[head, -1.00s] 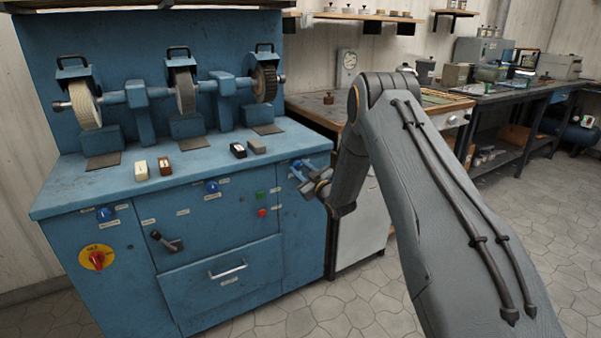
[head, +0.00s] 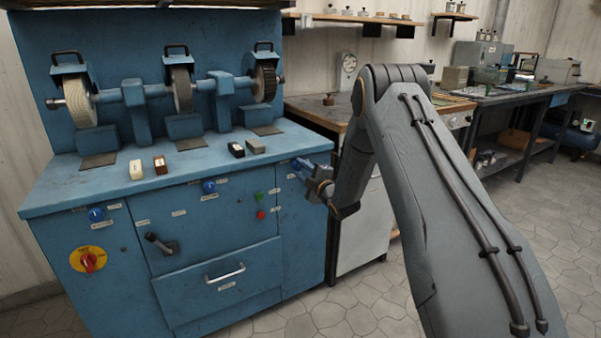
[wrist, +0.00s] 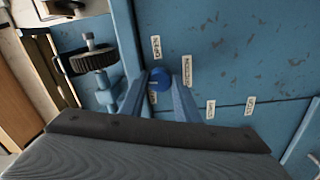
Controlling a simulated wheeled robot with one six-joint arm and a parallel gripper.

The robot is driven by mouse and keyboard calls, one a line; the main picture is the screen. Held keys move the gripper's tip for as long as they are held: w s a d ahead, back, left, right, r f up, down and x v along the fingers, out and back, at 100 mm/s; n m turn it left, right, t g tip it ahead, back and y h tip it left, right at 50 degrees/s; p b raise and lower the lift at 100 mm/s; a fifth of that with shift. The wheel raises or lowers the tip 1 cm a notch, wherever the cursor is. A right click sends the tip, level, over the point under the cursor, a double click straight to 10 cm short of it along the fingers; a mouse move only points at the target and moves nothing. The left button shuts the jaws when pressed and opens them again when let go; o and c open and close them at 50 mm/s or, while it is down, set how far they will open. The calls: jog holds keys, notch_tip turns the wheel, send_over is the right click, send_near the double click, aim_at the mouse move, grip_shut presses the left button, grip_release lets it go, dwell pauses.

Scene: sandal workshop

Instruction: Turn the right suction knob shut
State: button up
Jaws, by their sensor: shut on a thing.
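The right suction knob (wrist: 158,77) is round and blue, on the blue machine's front panel. In the wrist view it sits between the tips of my two blue-grey fingers, beside a "suction" label (wrist: 187,72). My gripper (wrist: 160,84) is shut on it. A label reading "open" (wrist: 156,47) is above the knob, and another label below it is partly covered by a finger. In the head view my gripper (head: 300,167) reaches the panel's upper right, and the knob is mostly hidden there. How far the knob is turned cannot be told.
The blue machine's top (head: 200,160) carries grinding wheels and several small blocks. Two other blue knobs, at left (head: 96,214) and middle (head: 209,186), a red-yellow switch (head: 88,262), a lever (head: 163,244) and a drawer handle (head: 224,274) are on the front. A workbench (head: 325,108) stands close right.

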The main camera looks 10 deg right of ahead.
jog(key=shift+n, duration=0.6)
jog(key=o, duration=1)
jog(key=shift+o, duration=0.2)
jog(key=v, duration=0.7)
jog(key=shift+s+d, duration=0.2)
jog(key=shift+s, duration=0.15)
